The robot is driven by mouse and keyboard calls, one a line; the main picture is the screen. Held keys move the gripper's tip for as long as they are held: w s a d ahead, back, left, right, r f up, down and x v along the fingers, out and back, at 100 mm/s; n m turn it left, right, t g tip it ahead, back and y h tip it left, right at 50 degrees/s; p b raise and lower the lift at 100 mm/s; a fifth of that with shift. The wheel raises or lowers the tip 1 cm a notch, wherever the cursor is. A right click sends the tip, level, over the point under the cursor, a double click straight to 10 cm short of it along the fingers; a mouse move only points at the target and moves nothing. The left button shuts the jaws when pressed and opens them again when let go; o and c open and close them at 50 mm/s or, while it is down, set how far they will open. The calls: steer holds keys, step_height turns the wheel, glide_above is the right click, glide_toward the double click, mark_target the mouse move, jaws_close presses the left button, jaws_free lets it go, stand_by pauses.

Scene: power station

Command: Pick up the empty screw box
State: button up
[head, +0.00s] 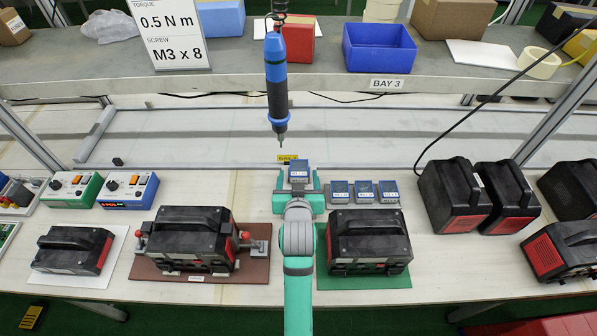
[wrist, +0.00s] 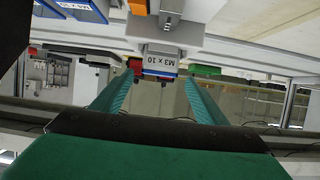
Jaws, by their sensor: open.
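Several small grey screw boxes with blue tops stand on the bench near the middle. One screw box (head: 299,172) stands straight ahead of my gripper. Three more sit in a row to its right, the nearest being another screw box (head: 340,190). My gripper (head: 298,186) is open, its green fingers spread on either side of the box ahead. In the wrist view, upside down, a grey box labelled M3 x 10 (wrist: 162,56) shows between and beyond the fingertips (wrist: 158,88). I cannot tell which box is empty.
A blue-and-black screwdriver (head: 277,85) hangs above and behind the box. Black-and-red units flank my arm, on a brown mat (head: 200,292) to the left and a green mat (head: 365,296) to the right. A sign reads M3 x 8 (head: 170,35). The bench behind is mostly clear.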

mark_target(299, 170)
steer(key=shift+x, duration=1.9)
steer(key=shift+d, duration=0.1)
steer(key=c, duration=1.1)
steer(key=shift+c, duration=0.2)
